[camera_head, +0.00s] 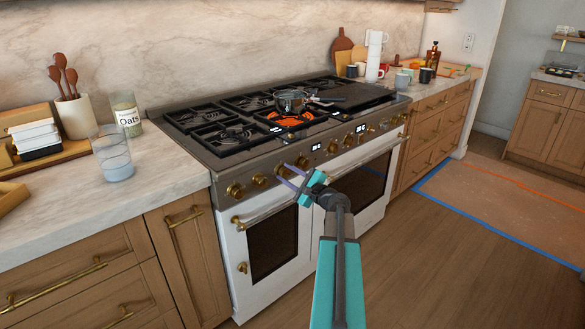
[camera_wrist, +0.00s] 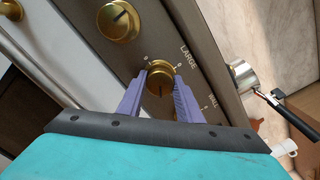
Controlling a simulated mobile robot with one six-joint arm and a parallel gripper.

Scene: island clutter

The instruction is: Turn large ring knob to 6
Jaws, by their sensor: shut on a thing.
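A row of gold knobs runs along the stove front. In the wrist view, one gold knob (camera_wrist: 160,80) sits between my two purple fingers, with the word LARGE printed close by and a partly hidden label ending in "ALL" at lower right. A dark mark on it points toward the bottom of the picture. My gripper (camera_wrist: 161,76) is shut on this knob, one finger on each side. In the head view, my gripper (camera_head: 286,174) reaches the stove's front panel and its fingers hide most of that knob. The numbers around it are too small to read.
Another gold knob (camera_wrist: 119,20) is close by in the wrist view. A pot (camera_head: 291,101) stands by a glowing orange burner (camera_head: 290,119). The oven handle (camera_head: 262,213) runs below the knobs. A glass (camera_head: 113,155) stands on the left counter. The floor at right is open.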

